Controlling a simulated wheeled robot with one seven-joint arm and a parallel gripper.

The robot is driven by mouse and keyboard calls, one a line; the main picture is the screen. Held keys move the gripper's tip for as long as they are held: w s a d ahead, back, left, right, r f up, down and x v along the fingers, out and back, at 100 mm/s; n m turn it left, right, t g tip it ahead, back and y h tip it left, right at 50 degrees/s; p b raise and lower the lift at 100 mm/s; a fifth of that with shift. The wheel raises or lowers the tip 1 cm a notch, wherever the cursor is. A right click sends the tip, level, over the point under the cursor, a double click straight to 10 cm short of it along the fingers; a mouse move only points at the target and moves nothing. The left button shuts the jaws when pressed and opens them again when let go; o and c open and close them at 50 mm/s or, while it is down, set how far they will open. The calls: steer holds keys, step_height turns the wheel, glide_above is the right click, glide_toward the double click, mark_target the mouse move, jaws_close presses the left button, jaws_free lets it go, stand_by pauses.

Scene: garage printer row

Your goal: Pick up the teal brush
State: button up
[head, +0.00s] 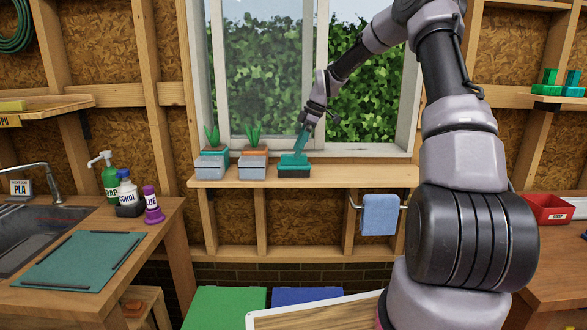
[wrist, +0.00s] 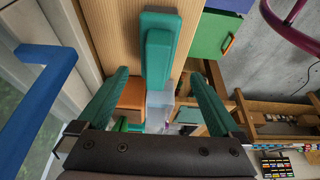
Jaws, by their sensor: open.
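The teal brush (head: 294,160) is on the window shelf, to the right of two planters, with a dark base or block under it. In the wrist view a long teal piece (wrist: 157,55), which looks like the brush, lies over the wooden shelf, ahead of and between my fingers. My gripper (head: 301,149) points down just above the brush, its teal fingers close to it in the head view. In the wrist view my gripper (wrist: 156,74) has its two fingers spread wide, with nothing held. Whether the fingertips touch the brush I cannot tell.
Two planters (head: 209,167) (head: 252,168) stand left on the wooden shelf (head: 350,174), under the window. A blue towel (head: 380,214) hangs on a rail below it. Bottles (head: 111,184) and a green mat (head: 75,262) are on the left bench. The shelf's right part is clear.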

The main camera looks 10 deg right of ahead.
mark_target(294, 160)
steer(key=shift+w+d+x, duration=0.1)
steer(key=shift+d+x, duration=0.05)
steer(key=shift+x, duration=1.2)
steer(key=shift+w+d+x, duration=0.1)
steer(key=shift+d+x, duration=0.05)
steer(key=shift+x, duration=1.2)
steer(key=shift+f, duration=0.1)
steer(key=c, duration=1.5)
step_height(294, 160, up, 10)
steer(key=shift+r, duration=0.1)
steer(key=o, duration=0.7)
steer(key=c, duration=0.4)
steer(key=shift+s, duration=0.1)
steer(key=shift+c, duration=0.2)
